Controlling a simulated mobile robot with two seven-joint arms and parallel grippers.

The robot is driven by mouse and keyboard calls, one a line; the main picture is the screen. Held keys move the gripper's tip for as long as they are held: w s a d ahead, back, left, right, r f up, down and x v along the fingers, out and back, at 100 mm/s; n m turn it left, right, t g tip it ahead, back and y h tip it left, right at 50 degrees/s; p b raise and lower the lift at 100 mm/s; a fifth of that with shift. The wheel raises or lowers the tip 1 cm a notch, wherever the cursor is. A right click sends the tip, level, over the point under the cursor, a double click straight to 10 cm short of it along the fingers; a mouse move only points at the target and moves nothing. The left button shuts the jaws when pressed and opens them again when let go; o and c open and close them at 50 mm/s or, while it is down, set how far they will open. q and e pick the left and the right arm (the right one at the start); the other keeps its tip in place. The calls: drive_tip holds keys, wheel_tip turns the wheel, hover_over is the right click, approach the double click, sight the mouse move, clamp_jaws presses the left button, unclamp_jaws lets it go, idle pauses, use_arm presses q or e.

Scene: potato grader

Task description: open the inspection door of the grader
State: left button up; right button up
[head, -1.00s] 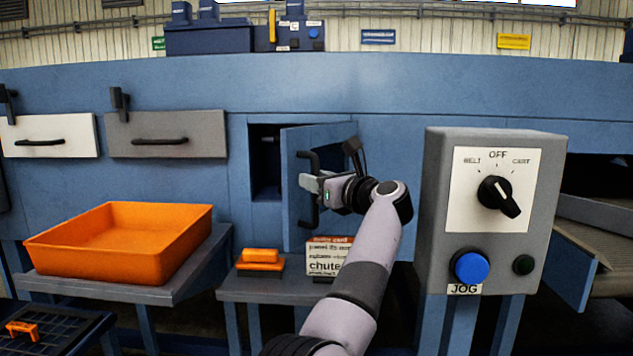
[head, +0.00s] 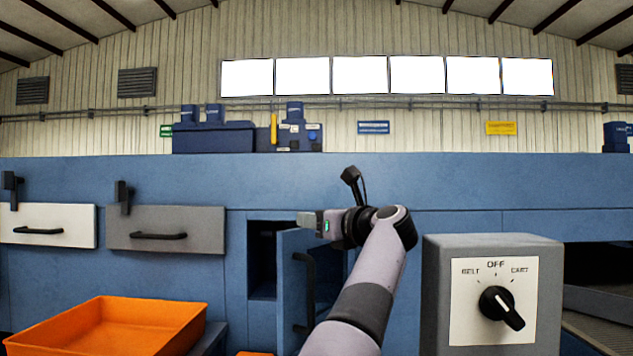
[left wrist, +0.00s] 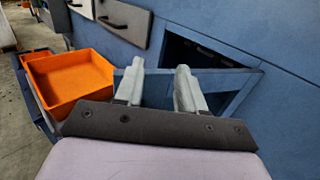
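The blue inspection door (head: 290,262) of the grader stands partly open, swung outward, its free edge to the left. Its black bar handle (head: 309,295) is on the face toward me, partly behind my arm. The dark opening (head: 262,262) shows left of the door; a dark opening (left wrist: 203,52) also shows in the left wrist view. My left gripper (head: 308,219) is above the handle, near the door's top edge and apart from the handle. In the left wrist view its two fingers (left wrist: 158,82) are spread, with no handle between them. My right gripper is out of view.
A grey switch box (head: 492,295) with a black knob stands at the right front, near my left arm. An orange tray (head: 110,328) is at the lower left. Grey and white drawer fronts (head: 165,220) line the machine at left.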

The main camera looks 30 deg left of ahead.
use_arm(q)
wheel_tip(320, 180, up, 7)
drive_tip(key=p, duration=0.3)
